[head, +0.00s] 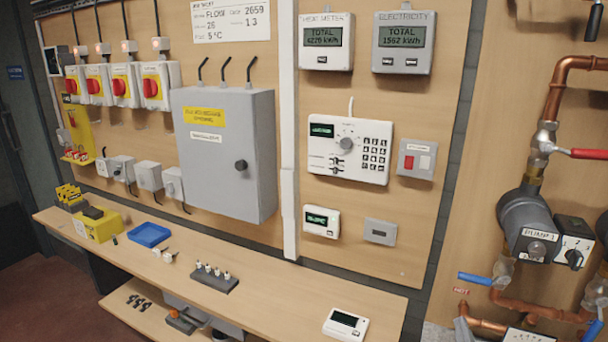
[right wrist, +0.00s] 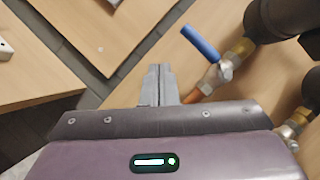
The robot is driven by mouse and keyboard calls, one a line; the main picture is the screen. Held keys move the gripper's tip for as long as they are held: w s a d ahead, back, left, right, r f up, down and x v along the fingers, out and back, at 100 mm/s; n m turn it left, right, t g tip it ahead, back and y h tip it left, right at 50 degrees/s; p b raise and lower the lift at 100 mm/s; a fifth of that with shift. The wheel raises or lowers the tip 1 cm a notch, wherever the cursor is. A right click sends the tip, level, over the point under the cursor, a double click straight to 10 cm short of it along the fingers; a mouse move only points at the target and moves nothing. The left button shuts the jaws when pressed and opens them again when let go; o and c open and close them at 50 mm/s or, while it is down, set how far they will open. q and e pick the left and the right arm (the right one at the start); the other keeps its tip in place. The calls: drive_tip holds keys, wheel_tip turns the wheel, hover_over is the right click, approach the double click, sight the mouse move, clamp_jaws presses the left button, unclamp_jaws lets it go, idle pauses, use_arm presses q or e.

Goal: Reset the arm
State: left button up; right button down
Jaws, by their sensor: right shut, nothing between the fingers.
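My right gripper (right wrist: 159,85) shows in the right wrist view with its two grey fingers together and nothing between them. The fingers point toward the wooden board and pipework, just left of a valve with a blue lever (right wrist: 200,42). My left gripper is in neither view.
Copper pipes (head: 556,88) with a red lever (head: 589,154) and a pump (head: 530,222) stand at the right. A wooden bench (head: 275,305) holds a blue tray (head: 149,235) and a white controller (head: 346,325). A grey cabinet (head: 222,165) juts from the wall board.

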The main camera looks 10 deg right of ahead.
drive_tip(key=s+a+f+n+g+y, duration=0.25)
drive_tip(key=a+n+g, duration=0.25)
drive_tip(key=n, duration=0.4)
drive_tip(key=s+a+f+n+g+y, duration=0.1)
drive_tip(key=a+f+n+g, duration=0.3)
drive_tip(key=n, duration=0.4)
drive_tip(key=s+a+n+g, duration=0.5)
drive_tip(key=s+n, duration=0.1)
drive_tip(key=s, duration=0.3)
drive_tip(key=s+a+n+g, duration=0.4)
drive_tip(key=s+a+n, duration=0.2)
drive_tip(key=s, duration=0.3)
wheel_tip(320, 180, down, 31)
drive_tip(key=s+g+b, duration=0.1)
drive_tip(key=b, duration=0.2)
drive_tip(key=s+d+f+b, duration=0.1)
drive_tip(key=s+d+f, duration=0.1)
drive_tip(key=s+f, duration=0.8)
drive_tip(key=s+d+f+g, duration=0.1)
drive_tip(key=s+d+f, duration=0.1)
drive_tip(key=s+f, duration=0.8)
drive_tip(key=shift+f+n+g+b, duration=0.3)
drive_tip(key=shift+f+n+b, duration=0.1)
drive_tip(key=shift+f, duration=0.2)
